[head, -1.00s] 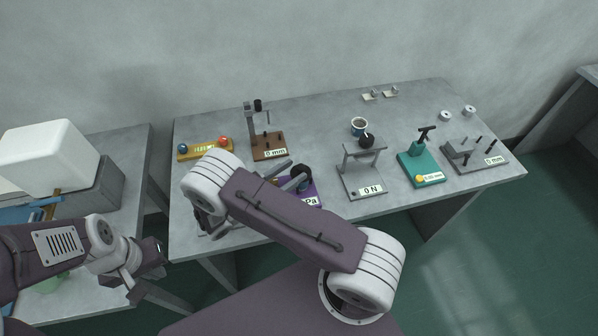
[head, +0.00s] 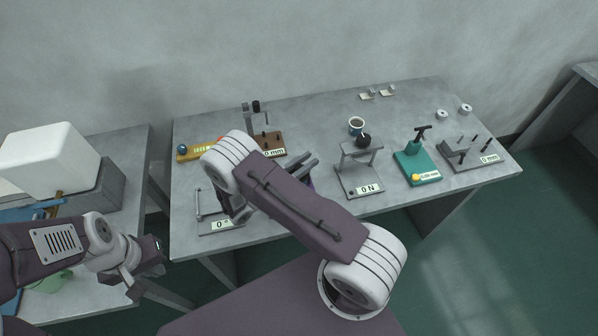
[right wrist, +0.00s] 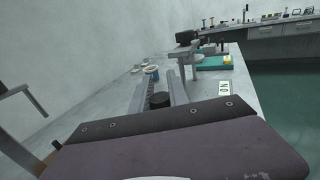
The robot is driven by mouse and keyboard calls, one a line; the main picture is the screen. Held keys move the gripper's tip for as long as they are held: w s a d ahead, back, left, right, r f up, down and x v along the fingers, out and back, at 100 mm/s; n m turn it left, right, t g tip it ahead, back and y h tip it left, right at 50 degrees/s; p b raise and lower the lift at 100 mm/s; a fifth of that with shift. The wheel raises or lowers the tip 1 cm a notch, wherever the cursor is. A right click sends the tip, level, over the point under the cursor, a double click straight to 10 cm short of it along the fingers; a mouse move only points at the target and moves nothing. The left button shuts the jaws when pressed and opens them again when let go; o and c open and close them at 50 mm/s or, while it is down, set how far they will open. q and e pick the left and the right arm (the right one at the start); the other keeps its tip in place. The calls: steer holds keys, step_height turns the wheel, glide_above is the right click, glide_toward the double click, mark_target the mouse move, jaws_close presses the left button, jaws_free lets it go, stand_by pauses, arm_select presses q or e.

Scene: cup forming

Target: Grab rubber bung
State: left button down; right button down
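A short black cylinder, which looks like the rubber bung (right wrist: 160,100), shows in the right wrist view between the two fingers of my right gripper (right wrist: 163,88). The fingers are apart, one on each side of it; I cannot tell whether they touch it. In the head view my right gripper (head: 302,166) is above the front middle of the table, over a purple device that it mostly hides. The bung is not clear there. My left gripper (head: 146,268) is empty at the lower left, with its jaws apart.
The grey table (head: 300,120) carries a brown device (head: 268,144), a grey stand marked 0 N (head: 358,170), a teal device (head: 417,165) and a grey gauge block (head: 468,152). A cup (head: 356,126) stands behind the grey stand. A yellow rack (head: 198,151) is at the left.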

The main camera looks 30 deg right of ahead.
steer(key=shift+r, duration=0.55)
step_height(320, 180, up, 3)
steer(key=shift+r, duration=0.1)
steer(key=s+d+r, duration=0.5)
steer(key=s+r, duration=0.1)
steer(key=s, duration=0.4)
steer(key=shift+s+d+r, duration=0.2)
steer(key=shift+r, duration=0.15)
